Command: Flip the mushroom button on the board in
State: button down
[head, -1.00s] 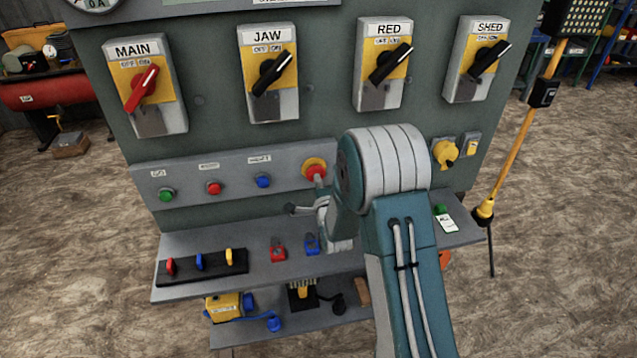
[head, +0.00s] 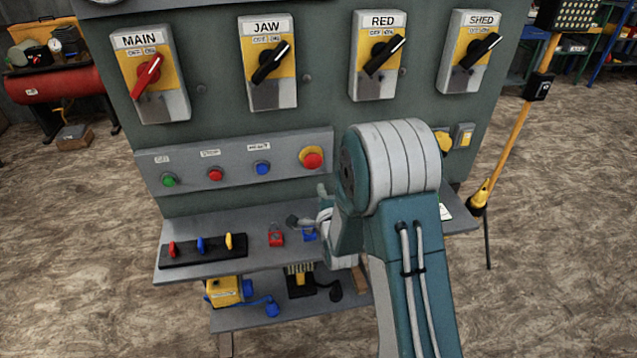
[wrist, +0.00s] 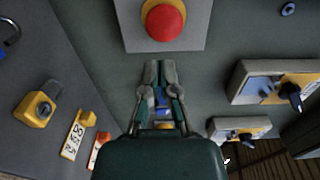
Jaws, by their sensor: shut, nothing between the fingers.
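The red mushroom button (head: 312,159) sits on a yellow ring at the right end of the grey button strip. In the wrist view the red button (wrist: 165,22) shows at the top, just beyond the fingertips. My gripper (wrist: 160,66) is shut with nothing in it, and its tips point toward the button with a gap that I cannot measure. In the head view my gripper (head: 322,192) is partly hidden by my arm and is below the button, above the shelf.
Green (head: 168,180), red (head: 215,175) and blue (head: 262,168) push buttons share the strip (head: 240,165). The shelf (head: 200,268) below holds a red padlock (head: 276,238) and a blue padlock (head: 309,234). Rotary switches, such as the MAIN switch (head: 148,75), are above.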

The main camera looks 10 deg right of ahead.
jog(key=shift+s, duration=2.35)
jog(key=s+r+n+g, duration=0.65)
jog(key=r+n, duration=0.25)
jog(key=r, duration=0.2)
jog(key=s+r+n+g, duration=0.3)
jog(key=s+n, duration=0.1)
jog(key=s, duration=0.7)
jog(key=s+r+n+g, duration=0.3)
jog(key=s+n, duration=0.2)
jog(key=s, duration=0.7)
jog(key=shift+s+d, duration=0.15)
jog(key=shift+d, duration=0.2)
